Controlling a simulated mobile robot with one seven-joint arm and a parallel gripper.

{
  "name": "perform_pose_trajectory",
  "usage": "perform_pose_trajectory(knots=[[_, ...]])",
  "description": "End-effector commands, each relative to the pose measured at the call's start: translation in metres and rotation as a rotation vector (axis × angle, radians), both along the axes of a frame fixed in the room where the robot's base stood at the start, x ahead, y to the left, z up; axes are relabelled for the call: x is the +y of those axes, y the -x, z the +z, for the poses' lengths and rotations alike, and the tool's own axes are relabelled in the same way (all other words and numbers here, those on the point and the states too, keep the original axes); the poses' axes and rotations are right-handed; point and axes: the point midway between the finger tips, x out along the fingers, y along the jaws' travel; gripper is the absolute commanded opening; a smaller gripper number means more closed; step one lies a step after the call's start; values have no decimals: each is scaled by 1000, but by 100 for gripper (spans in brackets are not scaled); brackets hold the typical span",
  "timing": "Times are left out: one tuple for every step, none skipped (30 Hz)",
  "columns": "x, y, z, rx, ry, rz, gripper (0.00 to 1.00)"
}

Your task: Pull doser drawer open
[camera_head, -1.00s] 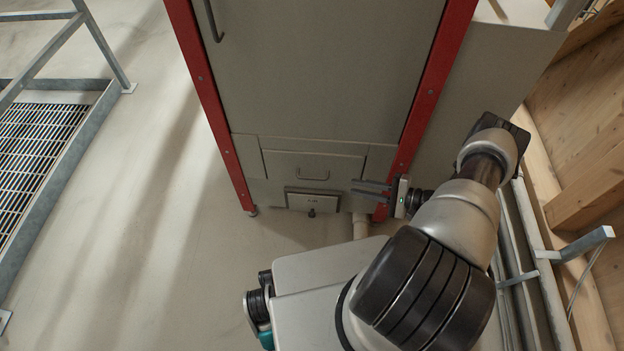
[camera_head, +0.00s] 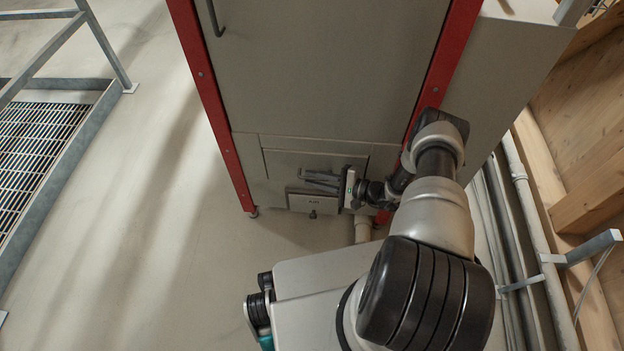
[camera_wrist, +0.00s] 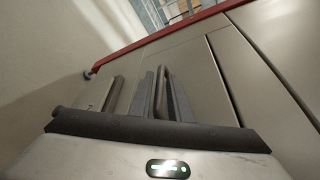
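The doser drawer (camera_head: 285,164) is a grey front panel low on the cabinet. It looks closed, flush with the panels around it. My gripper (camera_head: 306,178) is in front of the drawer's lower part, at its bar handle. It comes in from the right with its two dark fingers pointing left. The fingers are apart, one above the other, and cover most of the handle in the head view. In the wrist view, the curved bar handle (camera_wrist: 176,95) shows close beside the fingers.
A small box with a label (camera_head: 314,202) and a knob sits just below the drawer. Red posts (camera_head: 222,130) frame the cabinet. A pale pipe (camera_head: 362,230) stands below my gripper. Pipes and wooden beams are at the right; open floor lies at the left.

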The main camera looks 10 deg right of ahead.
Motion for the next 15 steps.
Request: perform_pose_trajectory(knots=[[3, -2, -1, 0, -1, 1, 17], [5, -3, -2, 0, -1, 1, 17], [6, -4, -2, 0, -1, 1, 17], [7, -5, -2, 0, -1, 1, 17], [7, -5, -2, 0, -1, 1, 17], [8, -5, -2, 0, -1, 1, 17], [8, -5, -2, 0, -1, 1, 17], [8, -5, -2, 0, -1, 1, 17], [8, -5, -2, 0, -1, 1, 17], [8, -5, -2, 0, -1, 1, 17], [8, -5, -2, 0, -1, 1, 17], [8, -5, -2, 0, -1, 1, 17], [7, -5, -2, 0, -1, 1, 12], [7, -5, -2, 0, -1, 1, 7], [7, -5, -2, 0, -1, 1, 0]])
